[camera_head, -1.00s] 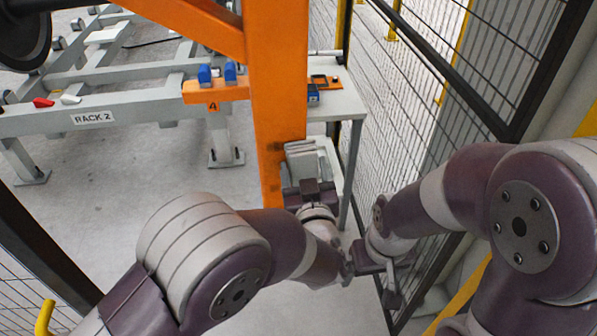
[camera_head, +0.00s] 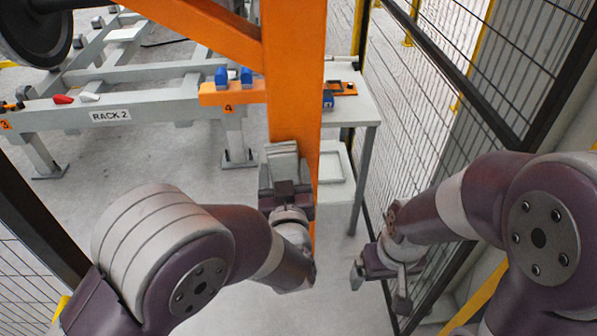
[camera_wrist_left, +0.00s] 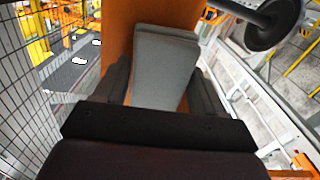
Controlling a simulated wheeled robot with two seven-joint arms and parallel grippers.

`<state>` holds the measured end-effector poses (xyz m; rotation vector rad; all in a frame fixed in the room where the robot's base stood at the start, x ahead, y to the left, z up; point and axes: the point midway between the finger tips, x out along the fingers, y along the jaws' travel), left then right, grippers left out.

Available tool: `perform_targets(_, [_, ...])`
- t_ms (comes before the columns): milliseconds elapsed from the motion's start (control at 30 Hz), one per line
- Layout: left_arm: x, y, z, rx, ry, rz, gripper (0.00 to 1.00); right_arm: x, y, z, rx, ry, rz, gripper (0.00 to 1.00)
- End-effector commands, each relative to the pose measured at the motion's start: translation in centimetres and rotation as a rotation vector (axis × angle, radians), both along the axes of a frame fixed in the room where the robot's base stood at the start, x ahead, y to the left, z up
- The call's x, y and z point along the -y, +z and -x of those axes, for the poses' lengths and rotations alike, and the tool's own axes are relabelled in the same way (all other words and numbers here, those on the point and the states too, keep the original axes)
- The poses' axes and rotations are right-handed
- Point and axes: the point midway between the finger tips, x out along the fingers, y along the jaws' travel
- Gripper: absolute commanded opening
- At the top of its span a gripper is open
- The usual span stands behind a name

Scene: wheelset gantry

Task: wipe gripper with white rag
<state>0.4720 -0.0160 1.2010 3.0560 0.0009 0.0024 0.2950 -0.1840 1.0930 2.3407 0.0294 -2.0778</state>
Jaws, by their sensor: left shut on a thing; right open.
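A folded, pale grey-white rag (camera_head: 283,152) is held in my left gripper (camera_head: 285,180), in front of the orange post (camera_head: 294,80). In the left wrist view the rag (camera_wrist_left: 165,62) stands up between the two dark fingers, with the orange post behind it. I cannot tell whether the rag touches the post. My right gripper (camera_head: 379,288) is open and empty, lower and to the right, with its fingers pointing down.
A grey side table (camera_head: 352,105) with small blue and dark items on top stands behind the post; a pale tray (camera_head: 333,165) sits on its lower shelf. Rack 2 (camera_head: 150,106) is at the left. Mesh fence (camera_head: 440,110) runs along the right. Floor between the grippers is clear.

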Motion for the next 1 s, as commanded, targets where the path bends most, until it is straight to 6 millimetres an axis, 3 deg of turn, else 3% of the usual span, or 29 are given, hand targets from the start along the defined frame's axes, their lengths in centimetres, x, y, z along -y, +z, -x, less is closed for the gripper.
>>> perform_targets(133, [-1.3,0.0,-0.1,0.001,0.002,0.001,0.46,0.0,-0.1,0.0,0.000,0.000,0.000,0.95])
perform_targets(467, [-1.5,0.0,0.0,0.000,0.000,0.000,0.46,0.0,-0.1,0.0,0.000,0.000,0.000,0.95])
perform_targets(833, [-1.4,0.1,4.7,-0.001,-0.003,0.000,0.46,0.0,0.5,0.0,0.000,0.000,0.000,0.95])
perform_targets(1000, [-1.5,0.0,5.9,0.000,0.000,0.001,0.46,0.0,0.6,0.0,0.000,0.000,0.000,0.95])
